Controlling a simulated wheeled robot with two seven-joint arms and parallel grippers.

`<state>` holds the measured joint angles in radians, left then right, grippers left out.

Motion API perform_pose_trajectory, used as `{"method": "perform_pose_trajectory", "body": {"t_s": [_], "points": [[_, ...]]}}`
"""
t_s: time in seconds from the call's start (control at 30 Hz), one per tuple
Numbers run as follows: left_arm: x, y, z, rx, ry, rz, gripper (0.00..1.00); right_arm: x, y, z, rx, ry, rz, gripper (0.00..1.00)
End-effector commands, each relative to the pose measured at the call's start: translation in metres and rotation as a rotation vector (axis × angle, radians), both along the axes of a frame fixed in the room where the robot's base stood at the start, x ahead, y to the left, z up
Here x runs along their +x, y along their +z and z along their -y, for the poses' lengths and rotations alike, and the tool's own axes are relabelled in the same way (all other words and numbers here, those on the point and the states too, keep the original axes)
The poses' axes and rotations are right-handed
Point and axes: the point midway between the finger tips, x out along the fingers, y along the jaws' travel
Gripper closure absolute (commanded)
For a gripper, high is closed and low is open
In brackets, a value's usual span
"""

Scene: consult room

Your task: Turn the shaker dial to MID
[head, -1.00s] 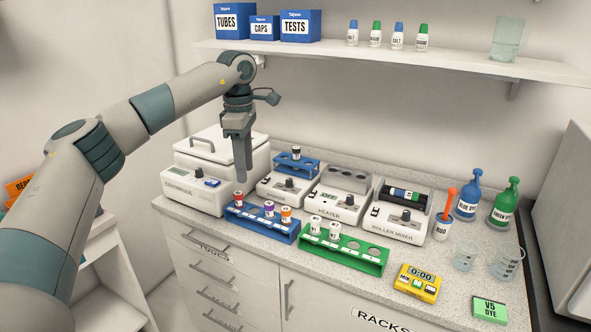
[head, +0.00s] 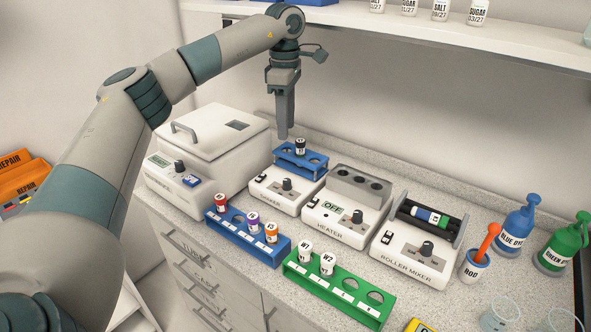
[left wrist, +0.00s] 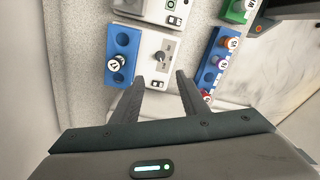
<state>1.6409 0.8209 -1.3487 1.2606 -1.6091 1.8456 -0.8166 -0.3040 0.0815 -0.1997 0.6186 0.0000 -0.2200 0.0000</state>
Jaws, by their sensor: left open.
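The shaker (head: 283,199) is a white box with a blue rack (head: 289,164) on top that holds a black-capped vial (head: 300,147). Its dial (head: 286,184) is a dark knob on the front panel; it also shows in the left wrist view (left wrist: 160,57). The dial's setting is too small to read. My left gripper (head: 283,136) points down above the shaker, its tips overlapping the rack's back edge in the head view. In the left wrist view the left gripper (left wrist: 161,78) is open and empty, with the dial just beyond and between its fingertips. My right gripper is not in view.
The centrifuge (head: 215,135) stands left of the shaker, the heater (head: 340,215) and roller mixer (head: 412,250) to its right. A blue rack (head: 240,243) and a green rack (head: 335,298) with capped vials stand in front. A shelf (head: 450,45) runs above the counter.

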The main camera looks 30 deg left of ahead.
Motion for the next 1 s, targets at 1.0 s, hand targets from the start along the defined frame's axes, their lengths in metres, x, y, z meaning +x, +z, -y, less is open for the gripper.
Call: {"method": "perform_pose_trajectory", "body": {"t_s": [1.0], "points": [[-0.001, -0.059, -0.001, 0.001, 0.0, -0.003, 0.6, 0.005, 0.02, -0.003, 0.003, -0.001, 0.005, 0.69]]}}
